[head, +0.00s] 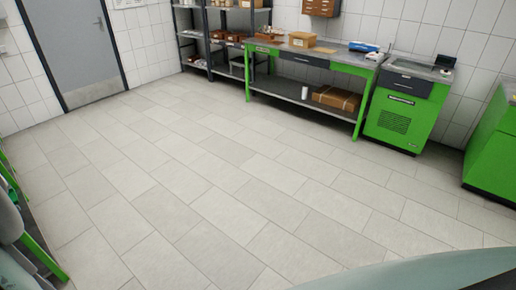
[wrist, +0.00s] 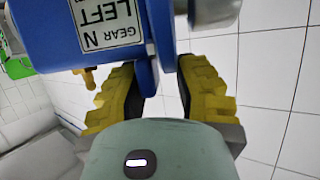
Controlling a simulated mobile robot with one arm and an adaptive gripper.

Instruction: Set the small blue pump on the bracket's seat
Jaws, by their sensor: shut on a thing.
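My gripper (wrist: 160,82) shows in the wrist view, with a yellow padded finger at each side. It is shut on a blue pump (wrist: 125,50), which fills the upper middle of that view. A white label on the pump reads "GEAR N LEFT", and a small brass-coloured fitting sticks out at its lower left. The pump's top is cut off by the frame, and the exact contact between pads and pump is partly hidden. The gripper and pump do not show in the head view. I cannot make out the bracket or its seat in either view.
A green workbench (head: 333,65) with boxes on it stands along the back wall. Right of it is a green cabinet (head: 396,122). A dark shelf rack (head: 209,45) and a grey door (head: 70,45) are farther left. The tiled floor (head: 190,170) is clear.

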